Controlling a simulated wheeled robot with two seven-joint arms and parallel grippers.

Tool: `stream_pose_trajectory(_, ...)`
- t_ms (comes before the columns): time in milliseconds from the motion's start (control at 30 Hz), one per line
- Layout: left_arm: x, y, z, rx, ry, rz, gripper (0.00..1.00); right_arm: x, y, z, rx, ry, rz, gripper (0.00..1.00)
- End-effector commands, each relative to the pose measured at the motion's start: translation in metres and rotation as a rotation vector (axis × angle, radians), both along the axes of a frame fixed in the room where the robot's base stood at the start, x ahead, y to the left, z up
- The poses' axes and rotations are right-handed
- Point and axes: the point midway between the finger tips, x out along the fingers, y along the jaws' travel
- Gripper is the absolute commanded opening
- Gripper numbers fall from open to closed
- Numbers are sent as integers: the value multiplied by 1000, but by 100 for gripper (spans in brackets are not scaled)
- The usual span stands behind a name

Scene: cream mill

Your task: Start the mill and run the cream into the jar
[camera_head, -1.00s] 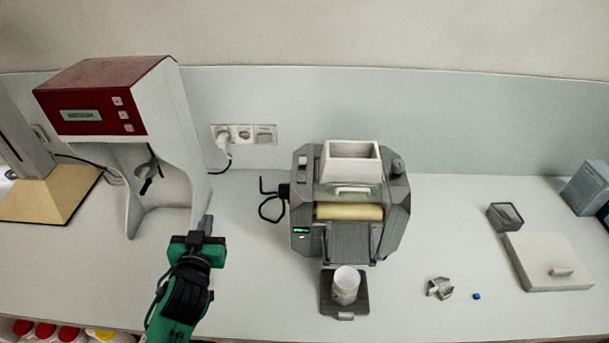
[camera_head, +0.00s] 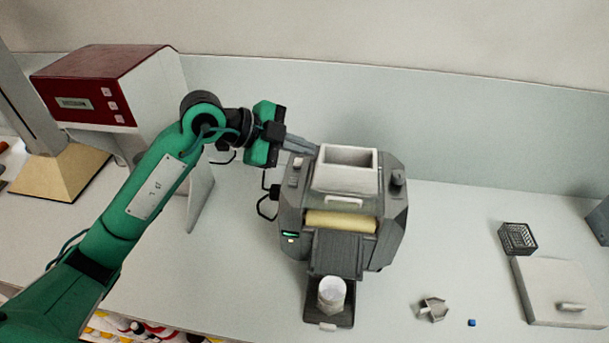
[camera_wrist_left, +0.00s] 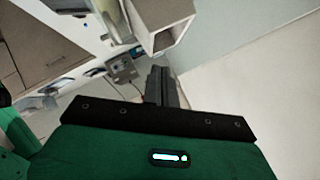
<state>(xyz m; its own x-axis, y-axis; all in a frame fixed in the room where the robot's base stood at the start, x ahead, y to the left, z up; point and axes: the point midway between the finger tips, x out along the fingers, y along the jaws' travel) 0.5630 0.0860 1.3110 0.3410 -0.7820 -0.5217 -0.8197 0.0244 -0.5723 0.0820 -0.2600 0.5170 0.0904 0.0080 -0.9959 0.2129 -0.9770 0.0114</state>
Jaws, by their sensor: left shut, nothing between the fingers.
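The grey mill (camera_head: 345,215) stands on the counter with a white hopper (camera_head: 347,178) on top and a cream-coloured roller (camera_head: 341,222) at its front. A small green display (camera_head: 289,234) is lit on its left front. A white jar (camera_head: 332,290) stands upright on the dark plate (camera_head: 329,322) below the mill's apron. My left gripper (camera_head: 302,145) is shut and empty, with its fingertips at the mill's upper left, beside the hopper. I cannot tell whether it touches the mill. In the left wrist view the shut fingers (camera_wrist_left: 161,87) point towards the hopper (camera_wrist_left: 160,25). My right gripper is out of view.
A red and white machine (camera_head: 110,90) stands at the left, partly behind my left arm. At the right are a dark basket (camera_head: 517,238), a white slab with a handle (camera_head: 550,285), a metal piece (camera_head: 433,309) and a blue cube (camera_head: 472,322). The counter right of the mill is mostly clear.

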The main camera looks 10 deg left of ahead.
Motion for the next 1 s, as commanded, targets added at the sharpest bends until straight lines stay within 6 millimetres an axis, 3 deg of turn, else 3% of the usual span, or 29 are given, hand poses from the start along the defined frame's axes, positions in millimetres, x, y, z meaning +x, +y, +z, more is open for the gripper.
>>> stream_pose_trajectory(100,13,24,-2,135,42,102,0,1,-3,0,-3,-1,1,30)
stream_pose_trajectory(267,21,41,-3,210,73,179,0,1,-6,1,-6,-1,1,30)
stream_pose_trajectory(733,21,42,-7,215,78,184,0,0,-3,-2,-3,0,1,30)
stream_pose_trajectory(1000,21,42,-33,215,79,183,0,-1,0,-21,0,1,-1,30)
